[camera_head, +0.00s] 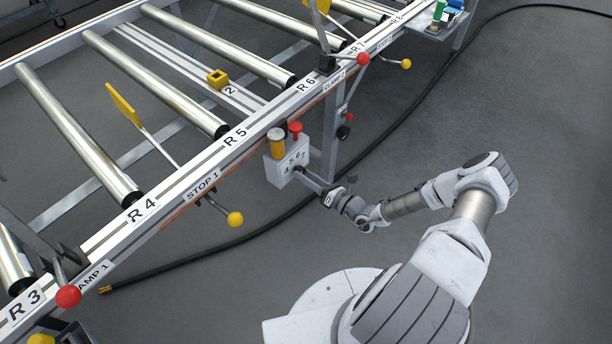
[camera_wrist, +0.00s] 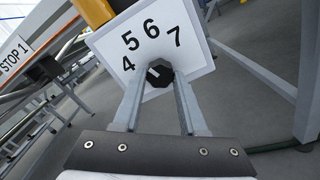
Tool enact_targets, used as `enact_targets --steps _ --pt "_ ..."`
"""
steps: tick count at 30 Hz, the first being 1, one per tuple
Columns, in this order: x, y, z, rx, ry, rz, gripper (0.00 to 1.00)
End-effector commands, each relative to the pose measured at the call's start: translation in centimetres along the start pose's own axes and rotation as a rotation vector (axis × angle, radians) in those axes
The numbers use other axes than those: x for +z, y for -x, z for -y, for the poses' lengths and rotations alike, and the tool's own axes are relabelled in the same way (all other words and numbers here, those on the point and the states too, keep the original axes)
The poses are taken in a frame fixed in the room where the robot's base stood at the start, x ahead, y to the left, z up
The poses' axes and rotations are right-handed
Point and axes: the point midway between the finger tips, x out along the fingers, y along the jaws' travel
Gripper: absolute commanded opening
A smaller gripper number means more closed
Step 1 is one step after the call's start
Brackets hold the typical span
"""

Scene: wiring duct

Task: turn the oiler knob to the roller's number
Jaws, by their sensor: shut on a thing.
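The oiler is a white box (camera_head: 285,163) hung below the conveyor rail, with a yellow cylinder (camera_head: 276,141) and a red cap (camera_head: 295,129) on top. In the wrist view its dial plate (camera_wrist: 190,65) shows 4, 5, 6 and 7 in an arc. The black knob (camera_wrist: 160,79) sits below the numbers; its white mark points up and left, toward the 4–5 side, though the exact number is hard to tell. My gripper (camera_wrist: 159,84) is shut on the knob, one finger on each side. In the head view my gripper (camera_head: 303,174) reaches the box face from the right.
Steel rollers (camera_head: 155,82) lie behind the rail (camera_head: 220,150), labelled R3 to R8. Yellow-ball (camera_head: 235,219) and red-ball (camera_head: 68,296) levers stick out from the rail. A frame leg (camera_head: 331,135) stands right of the box. A dark hose (camera_head: 250,235) crosses the floor.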

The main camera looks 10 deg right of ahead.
Motion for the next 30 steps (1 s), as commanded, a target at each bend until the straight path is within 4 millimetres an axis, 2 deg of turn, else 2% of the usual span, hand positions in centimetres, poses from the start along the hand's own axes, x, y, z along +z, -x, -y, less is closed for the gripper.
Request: enact_targets --steps 17,18,21,23,30 --pt "-0.02 0.03 -0.03 0.0 -0.039 -0.001 0.0" --pt "-0.02 0.03 -0.03 0.0 -0.039 -0.001 0.45" --pt "-0.02 0.03 -0.02 0.0 -0.039 -0.001 0.63" --pt "-0.02 0.02 -0.02 0.0 -0.039 -0.001 0.72" --pt "-0.01 0.02 -0.01 0.0 -0.039 0.0 0.72"
